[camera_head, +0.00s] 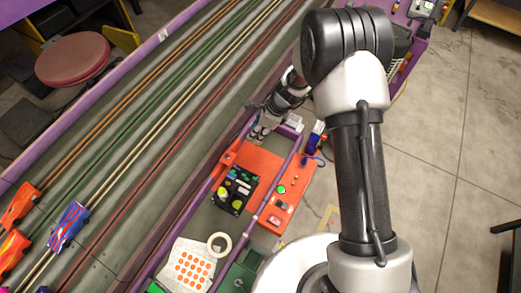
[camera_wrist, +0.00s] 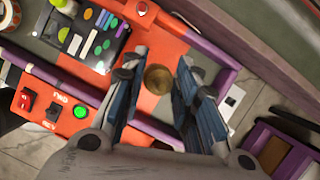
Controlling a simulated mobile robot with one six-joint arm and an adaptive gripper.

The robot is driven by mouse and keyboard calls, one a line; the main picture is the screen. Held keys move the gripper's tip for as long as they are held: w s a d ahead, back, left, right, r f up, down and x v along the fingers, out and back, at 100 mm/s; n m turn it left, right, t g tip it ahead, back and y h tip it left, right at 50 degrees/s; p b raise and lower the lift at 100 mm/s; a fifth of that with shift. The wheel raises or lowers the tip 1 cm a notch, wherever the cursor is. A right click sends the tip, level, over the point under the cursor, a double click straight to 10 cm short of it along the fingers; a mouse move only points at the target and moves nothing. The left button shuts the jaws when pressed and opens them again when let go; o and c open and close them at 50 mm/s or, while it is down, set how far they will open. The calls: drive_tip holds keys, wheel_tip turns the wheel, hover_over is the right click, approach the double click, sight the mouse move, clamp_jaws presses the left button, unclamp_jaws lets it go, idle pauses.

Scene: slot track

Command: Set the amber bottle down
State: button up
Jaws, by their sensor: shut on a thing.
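The amber bottle (camera_wrist: 158,79) shows in the wrist view as a round brownish top between the two fingers. My gripper (camera_wrist: 160,72) is shut on it, one finger on each side. Behind the bottle lies an orange panel (camera_wrist: 172,45); I cannot tell whether the bottle's base touches it. In the head view my gripper (camera_head: 264,124) is over the far end of the purple-edged tray, beside the track wall. The bottle cannot be made out there.
A black board with coloured pieces (camera_head: 235,190) lies on the orange panel. A control box with a green button (camera_head: 283,192) stands beside it. A tape roll (camera_head: 219,244) and a sheet of orange dots (camera_head: 190,267) lie nearer. Toy cars (camera_head: 69,227) stand on the slot track (camera_head: 150,125).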

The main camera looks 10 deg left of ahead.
wheel_tip(320, 180, down, 13)
drive_tip(key=b, duration=0.3)
drive_tip(key=shift+w+b, duration=0.1)
drive_tip(key=shift+b, duration=0.2)
drive_tip(key=shift+f, duration=0.1)
drive_tip(key=o, duration=1.1)
drive_tip(key=shift+c, duration=0.2)
drive_tip(key=shift+r, duration=0.3)
drive_tip(key=p+v, duration=0.4)
drive_tip(key=v, duration=0.8)
drive_tip(key=shift+d+f, duration=0.1)
